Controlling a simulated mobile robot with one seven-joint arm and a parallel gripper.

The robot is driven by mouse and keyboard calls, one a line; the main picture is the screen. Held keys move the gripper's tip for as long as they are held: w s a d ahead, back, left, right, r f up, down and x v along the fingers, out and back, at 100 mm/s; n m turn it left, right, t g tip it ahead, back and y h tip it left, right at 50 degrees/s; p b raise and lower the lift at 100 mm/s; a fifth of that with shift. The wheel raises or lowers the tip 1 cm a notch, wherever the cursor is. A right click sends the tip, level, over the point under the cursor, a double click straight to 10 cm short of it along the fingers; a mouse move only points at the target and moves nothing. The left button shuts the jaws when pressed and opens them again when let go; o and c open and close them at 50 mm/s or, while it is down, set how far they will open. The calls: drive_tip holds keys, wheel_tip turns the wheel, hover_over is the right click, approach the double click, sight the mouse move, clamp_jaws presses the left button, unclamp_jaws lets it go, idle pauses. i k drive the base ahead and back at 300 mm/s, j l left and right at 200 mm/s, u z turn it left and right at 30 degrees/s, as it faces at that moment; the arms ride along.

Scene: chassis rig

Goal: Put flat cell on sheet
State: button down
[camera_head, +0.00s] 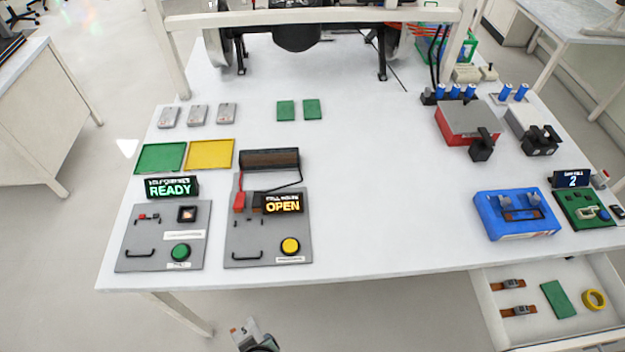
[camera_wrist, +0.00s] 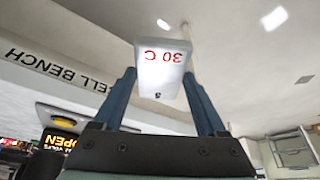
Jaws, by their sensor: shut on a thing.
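My gripper (camera_wrist: 160,85) is shut on a pale flat cell (camera_wrist: 164,62) marked "30 C" in red, held between the two blue fingers in the wrist view. In the head view the held cell (camera_head: 245,333) shows at the bottom edge, in front of the table and apart from it; little of the gripper shows there. A green sheet (camera_head: 160,158) and a yellow sheet (camera_head: 209,154) lie side by side at the table's left, both bare. Three more grey flat cells (camera_head: 198,115) lie in a row behind them.
Two grey panels stand at front left, with a "READY" sign (camera_head: 171,188) and an "OPEN" sign (camera_head: 283,203). A blue device (camera_head: 516,214) and red box (camera_head: 467,124) are at right, above an open drawer (camera_head: 548,300). The table's middle is clear.

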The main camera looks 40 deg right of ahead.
sight(559, 298)
drive_tip(key=k+l, duration=0.15)
drive_tip(key=l, duration=0.25)
drive_tip(key=k+l, duration=0.2)
drive_tip(key=l, duration=0.15)
drive_tip(key=k+l, duration=0.15)
drive_tip(key=l, duration=0.25)
drive_tip(key=k+l, duration=0.2)
drive_tip(key=l, duration=0.15)
drive_tip(key=k+l, duration=0.15)
drive_tip(key=l, duration=0.25)
drive_tip(key=k+l, duration=0.2)
drive_tip(key=l, duration=0.15)
drive_tip(key=k+l, duration=0.15)
drive_tip(key=l, duration=0.25)
